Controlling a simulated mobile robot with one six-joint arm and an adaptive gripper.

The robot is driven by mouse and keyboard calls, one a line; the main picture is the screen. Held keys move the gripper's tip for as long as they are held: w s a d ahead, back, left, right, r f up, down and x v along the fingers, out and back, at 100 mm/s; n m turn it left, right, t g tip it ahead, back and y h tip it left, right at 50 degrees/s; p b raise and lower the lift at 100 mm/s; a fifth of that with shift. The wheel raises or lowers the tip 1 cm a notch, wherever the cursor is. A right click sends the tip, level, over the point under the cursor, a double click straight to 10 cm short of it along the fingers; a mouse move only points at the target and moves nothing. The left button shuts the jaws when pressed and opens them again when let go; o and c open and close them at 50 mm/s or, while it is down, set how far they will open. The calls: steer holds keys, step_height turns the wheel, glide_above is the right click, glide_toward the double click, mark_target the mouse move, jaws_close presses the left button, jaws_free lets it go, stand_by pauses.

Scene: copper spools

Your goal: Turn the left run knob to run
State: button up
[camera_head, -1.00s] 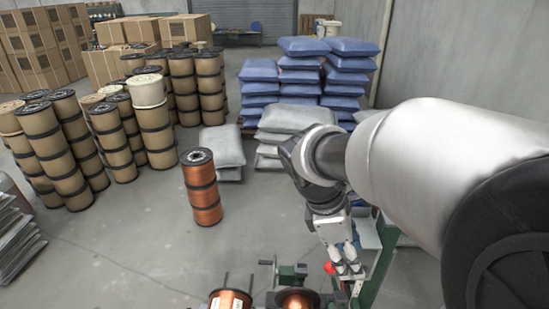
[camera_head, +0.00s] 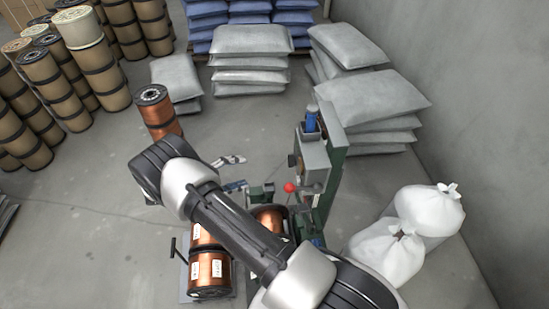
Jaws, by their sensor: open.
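The left run knob cannot be made out. A green machine post (camera_head: 332,150) with a grey box (camera_head: 312,160) stands right of centre, and any knob on it is too small to tell. A red ball (camera_head: 289,187) on a lever sits just below the box. My arm comes in from the bottom right and bends at the upper left. My gripper (camera_head: 244,172) shows only as two spread fingers pointing right, open and empty, left of the box and apart from it in the picture. The rest of the gripper is hidden behind my arm.
Another copper spool (camera_head: 158,112) stands on the floor behind. White sacks (camera_head: 428,210) stand right of the machine, and grey bags (camera_head: 370,82) are stacked behind it.

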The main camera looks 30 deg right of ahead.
glide_toward(289, 161)
steer(key=x, duration=0.8)
steer(key=shift+f, duration=0.1)
steer(key=shift+c, duration=0.6)
steer(key=c, duration=0.9)
